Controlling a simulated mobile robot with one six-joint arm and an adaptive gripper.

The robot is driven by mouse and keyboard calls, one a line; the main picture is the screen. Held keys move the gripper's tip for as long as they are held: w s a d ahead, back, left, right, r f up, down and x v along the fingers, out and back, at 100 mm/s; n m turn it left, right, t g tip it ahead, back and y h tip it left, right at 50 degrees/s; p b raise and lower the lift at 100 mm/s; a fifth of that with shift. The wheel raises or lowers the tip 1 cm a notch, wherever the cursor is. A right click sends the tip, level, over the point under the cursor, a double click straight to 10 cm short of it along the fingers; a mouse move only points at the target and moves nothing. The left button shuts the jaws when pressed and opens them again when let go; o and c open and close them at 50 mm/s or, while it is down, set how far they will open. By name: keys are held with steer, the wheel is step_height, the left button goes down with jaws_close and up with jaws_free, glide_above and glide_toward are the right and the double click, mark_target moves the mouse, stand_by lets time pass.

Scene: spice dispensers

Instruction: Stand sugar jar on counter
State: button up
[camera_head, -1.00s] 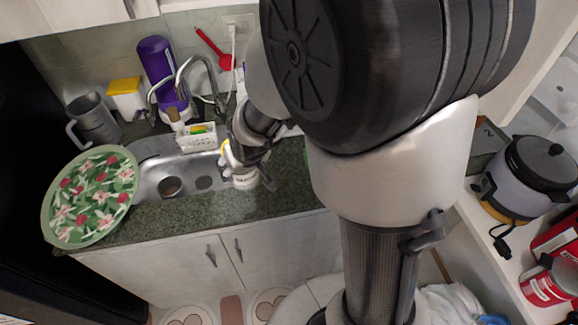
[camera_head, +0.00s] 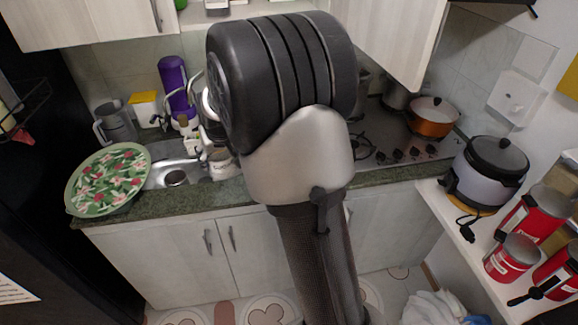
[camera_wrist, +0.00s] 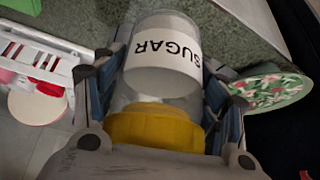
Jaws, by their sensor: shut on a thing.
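The sugar jar (camera_wrist: 162,62) is clear with a white SUGAR label and a yellow lid (camera_wrist: 157,128). In the wrist view it lies between the two fingers of my gripper (camera_wrist: 160,85), which is shut on it, with the lid toward the palm. In the head view, the jar (camera_head: 221,160) shows as a small pale shape near the sink's right end, below my gripper (camera_head: 212,132), and my arm hides part of both. The counter (camera_head: 170,203) is dark green stone. I cannot tell whether the jar's base touches it.
The sink (camera_head: 175,176) lies left of the jar. A green floral plate (camera_head: 108,180) rests at the counter's left end. A purple bottle (camera_head: 173,84) and a white rack (camera_wrist: 40,55) are near. The stove (camera_head: 400,150) is right, with an orange pot (camera_head: 432,117).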

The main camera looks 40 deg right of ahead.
steer(key=w+d+r+m+h, duration=0.1)
steer(key=d+r+m, duration=0.1)
steer(key=d, duration=0.8)
steer(key=w+d+r+m, duration=0.1)
steer(key=d+r, duration=0.2)
steer(key=d, duration=0.8)
steer(key=shift+g, duration=0.3)
steer(key=f+b, duration=0.3)
steer(key=f, duration=0.7)
steer(key=f+b, duration=0.3)
steer(key=f, duration=0.7)
steer(key=shift+s+a, duration=0.15)
steer(key=shift+s, duration=0.05)
steer(key=shift+f, duration=0.1)
steer(key=o, duration=1.6)
steer(key=shift+f+b, duration=0.15)
steer(key=shift+b, duration=0.15)
